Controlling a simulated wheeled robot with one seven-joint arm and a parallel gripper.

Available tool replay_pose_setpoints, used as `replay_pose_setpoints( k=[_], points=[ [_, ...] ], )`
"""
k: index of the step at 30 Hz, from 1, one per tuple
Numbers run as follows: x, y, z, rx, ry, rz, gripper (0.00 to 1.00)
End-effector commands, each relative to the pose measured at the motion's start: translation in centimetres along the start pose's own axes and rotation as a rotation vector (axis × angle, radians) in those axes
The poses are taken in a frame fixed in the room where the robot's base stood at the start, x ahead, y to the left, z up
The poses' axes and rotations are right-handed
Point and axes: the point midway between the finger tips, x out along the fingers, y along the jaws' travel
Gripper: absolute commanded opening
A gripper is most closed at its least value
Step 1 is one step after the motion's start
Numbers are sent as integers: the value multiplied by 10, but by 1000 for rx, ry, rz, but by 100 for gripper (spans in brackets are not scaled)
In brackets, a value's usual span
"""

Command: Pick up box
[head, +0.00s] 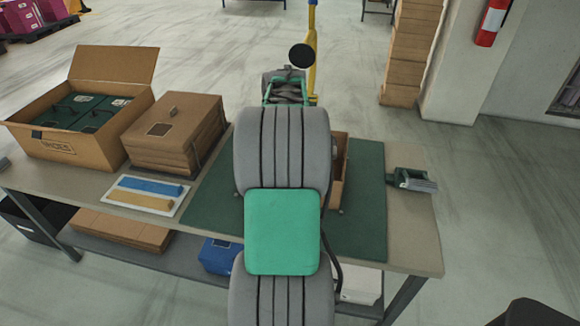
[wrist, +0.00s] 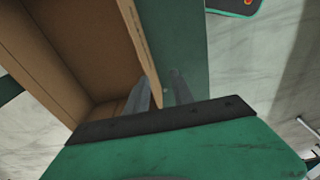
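An open brown cardboard box (head: 340,172) stands on the green mat (head: 362,215), mostly hidden behind my arm in the head view. In the wrist view the box (wrist: 75,40) fills the left side, and the part of its inside that shows looks empty. My gripper (wrist: 160,84) is at the box's side wall. One finger is inside the box and the other is outside, with the wall's edge between them. A gap shows between the wall and the outer finger, so the gripper looks open. My gripper is hidden in the head view.
A green-and-grey tool (head: 411,180) lies at the right. Stacked cartons (head: 405,65) stand behind.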

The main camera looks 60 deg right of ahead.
Motion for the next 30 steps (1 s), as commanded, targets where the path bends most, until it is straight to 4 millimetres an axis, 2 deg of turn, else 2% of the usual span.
replay_pose_setpoints(
  k=[1,4,11,18,26,30],
  points=[
    [7,16,22,-11,0,-7,29],
    [14,30,40,-40,1,-14,29],
    [43,29,41,-49,2,-15,29],
    [83,28,44,-49,2,-13,29],
    [87,29,44,-48,2,-9,29],
    [87,29,44,-48,2,-9,18]
  ],
)
